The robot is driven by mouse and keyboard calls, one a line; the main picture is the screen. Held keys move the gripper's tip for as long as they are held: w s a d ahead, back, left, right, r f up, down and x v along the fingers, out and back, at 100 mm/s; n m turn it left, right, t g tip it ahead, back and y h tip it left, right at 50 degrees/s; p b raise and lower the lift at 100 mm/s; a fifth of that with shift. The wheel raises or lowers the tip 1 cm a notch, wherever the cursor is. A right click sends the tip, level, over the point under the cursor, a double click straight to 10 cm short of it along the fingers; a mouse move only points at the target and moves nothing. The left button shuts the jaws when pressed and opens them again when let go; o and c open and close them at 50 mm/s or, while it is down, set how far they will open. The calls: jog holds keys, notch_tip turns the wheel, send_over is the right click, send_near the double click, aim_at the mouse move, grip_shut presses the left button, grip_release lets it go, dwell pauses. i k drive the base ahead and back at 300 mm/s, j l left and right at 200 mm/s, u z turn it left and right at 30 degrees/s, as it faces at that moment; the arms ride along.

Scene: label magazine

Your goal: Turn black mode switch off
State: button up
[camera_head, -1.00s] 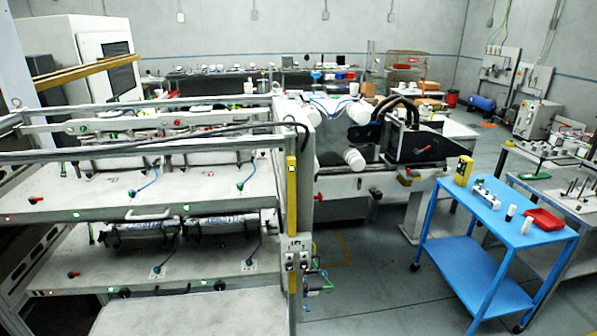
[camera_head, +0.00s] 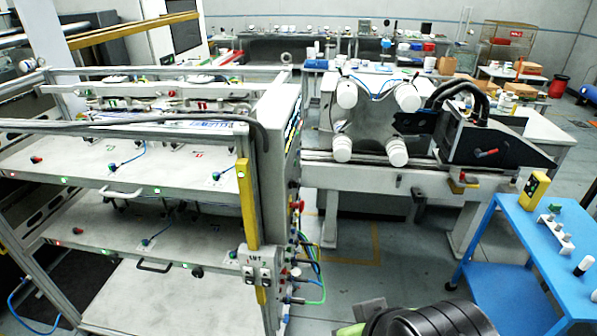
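Two small black switches sit side by side on a light panel (camera_head: 256,262) on the front corner post of the rack, the left switch (camera_head: 249,273) and the right switch (camera_head: 265,273). The panel has small dark lettering above them that is hard to read. I cannot tell which of them, if either, is the black mode switch, or how they are set. A black, rounded part of my arm (camera_head: 440,320) shows at the bottom edge, well right of the panel. My gripper is not in view.
The metal rack has shelves with a yellow strip (camera_head: 248,205) on its post. Coloured hoses (camera_head: 312,262) stick out right of the post. A machine with white rollers (camera_head: 342,148) stands behind. A blue cart (camera_head: 530,235) is at right. Open floor (camera_head: 350,265) lies between.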

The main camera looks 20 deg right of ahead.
aim_at(293, 184)
jog(key=l+u, duration=0.1)
jog(key=l, duration=0.2)
jog(key=i+l+u, duration=0.1)
jog(key=l, duration=0.15)
jog(key=i+l+u, duration=0.1)
jog(key=i, duration=0.25)
jog(key=i+l+u, duration=0.1)
jog(key=i+l, duration=0.2)
